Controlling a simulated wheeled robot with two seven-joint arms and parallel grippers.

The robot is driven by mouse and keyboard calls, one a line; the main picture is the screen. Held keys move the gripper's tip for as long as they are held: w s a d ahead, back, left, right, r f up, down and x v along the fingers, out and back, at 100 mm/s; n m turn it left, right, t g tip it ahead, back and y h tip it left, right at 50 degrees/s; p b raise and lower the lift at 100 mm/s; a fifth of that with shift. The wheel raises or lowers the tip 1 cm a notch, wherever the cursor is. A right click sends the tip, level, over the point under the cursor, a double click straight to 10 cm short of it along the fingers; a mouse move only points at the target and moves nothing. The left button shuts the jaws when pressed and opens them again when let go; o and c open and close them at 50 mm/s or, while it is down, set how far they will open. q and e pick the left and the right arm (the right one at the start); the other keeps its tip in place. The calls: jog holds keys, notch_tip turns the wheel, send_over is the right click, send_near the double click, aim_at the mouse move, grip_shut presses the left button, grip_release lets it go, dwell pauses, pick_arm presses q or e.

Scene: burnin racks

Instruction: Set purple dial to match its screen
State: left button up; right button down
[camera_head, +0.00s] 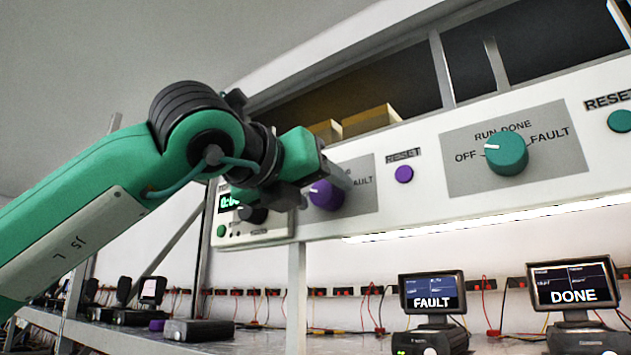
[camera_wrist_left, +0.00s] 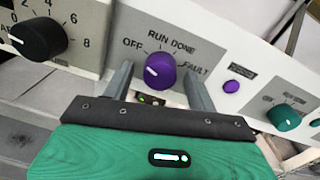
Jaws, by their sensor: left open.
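The purple dial (camera_head: 326,194) is on the white overhead panel, partly hidden by my left gripper (camera_head: 318,178). In the left wrist view the dial (camera_wrist_left: 160,70) lies beyond and between the two open fingers (camera_wrist_left: 157,84), which are not closed on it. Its white pointer mark faces left, toward the OFF side; RUN, DONE and FAULT labels run clockwise from OFF. One bench screen (camera_head: 432,291) reads FAULT and another (camera_head: 573,286) reads DONE. A purple part (camera_head: 157,325) sits by a device at the left. I cannot tell which screen belongs to the purple dial.
A purple reset button (camera_head: 404,174) and a teal dial (camera_head: 506,153) are right of the purple dial. A black knob (camera_wrist_left: 38,39) on a grey instrument is at its left. A metal post (camera_head: 296,300) stands below the panel. Cables and devices fill the bench.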

pick_arm(q)
jog(key=c, duration=1)
